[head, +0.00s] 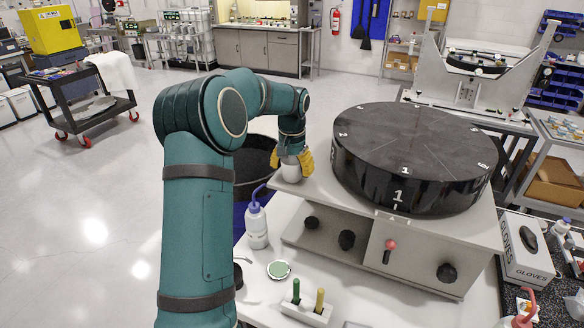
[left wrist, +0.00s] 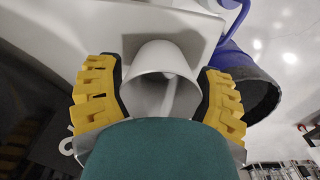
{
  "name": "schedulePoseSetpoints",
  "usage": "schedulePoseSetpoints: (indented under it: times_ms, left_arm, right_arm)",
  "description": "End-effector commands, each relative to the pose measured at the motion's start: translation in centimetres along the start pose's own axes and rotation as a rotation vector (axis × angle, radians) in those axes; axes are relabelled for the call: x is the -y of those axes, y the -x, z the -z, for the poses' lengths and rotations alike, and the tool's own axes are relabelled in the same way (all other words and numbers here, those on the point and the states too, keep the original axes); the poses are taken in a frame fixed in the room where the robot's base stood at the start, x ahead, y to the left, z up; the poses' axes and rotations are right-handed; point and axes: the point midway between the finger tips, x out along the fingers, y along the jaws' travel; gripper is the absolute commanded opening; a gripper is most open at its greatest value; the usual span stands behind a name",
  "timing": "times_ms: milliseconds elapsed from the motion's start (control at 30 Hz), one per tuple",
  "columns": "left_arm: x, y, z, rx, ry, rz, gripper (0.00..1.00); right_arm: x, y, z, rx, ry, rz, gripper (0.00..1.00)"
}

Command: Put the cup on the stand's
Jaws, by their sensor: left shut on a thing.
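The white cup (head: 291,172) is between the yellow fingers of my left gripper (head: 292,163), at the left corner of the grey stand (head: 340,205). In the left wrist view the cup (left wrist: 160,75) shows its open mouth, with a finger on either side. My left gripper (left wrist: 161,68) is shut on it. I cannot tell whether the cup's base touches the stand's top. A large black round turntable (head: 415,150) with white numbers sits on the stand, right of the cup. My right gripper is not in view.
A wash bottle (head: 256,226) with a blue cap stands below the cup. A dark bin (head: 252,160) is behind my left arm. Knobs project from the stand's front.

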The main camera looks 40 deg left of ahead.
Motion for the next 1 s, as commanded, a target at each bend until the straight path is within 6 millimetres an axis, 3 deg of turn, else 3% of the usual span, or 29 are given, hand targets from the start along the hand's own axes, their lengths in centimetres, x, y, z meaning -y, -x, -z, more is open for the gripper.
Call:
schedulePoseSetpoints:
  times_ms: [33,100,133,400,567,1000]
  left_arm:
    - [0.0,-0.2,0.0,0.001,0.0,0.0,0.59]
    - [0.0,-0.2,0.0,0.001,0.0,0.0,0.92]
    - [0.0,-0.2,0.0,0.001,0.0,0.0,1.0]
    - [0.0,-0.1,0.0,0.001,0.0,0.0,1.0]
    - [0.0,1.0,0.0,-0.001,0.0,0.0,1.0]
    - [0.0,9.5,0.1,-0.004,0.001,0.0,1.0]
  right_arm:
    - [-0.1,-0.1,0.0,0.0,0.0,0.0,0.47]
    - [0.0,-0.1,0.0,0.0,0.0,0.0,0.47]
    - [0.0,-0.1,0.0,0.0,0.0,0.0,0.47]
    - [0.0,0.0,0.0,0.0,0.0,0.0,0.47]
    - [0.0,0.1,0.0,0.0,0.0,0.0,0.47]
    - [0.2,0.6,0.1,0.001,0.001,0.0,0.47]
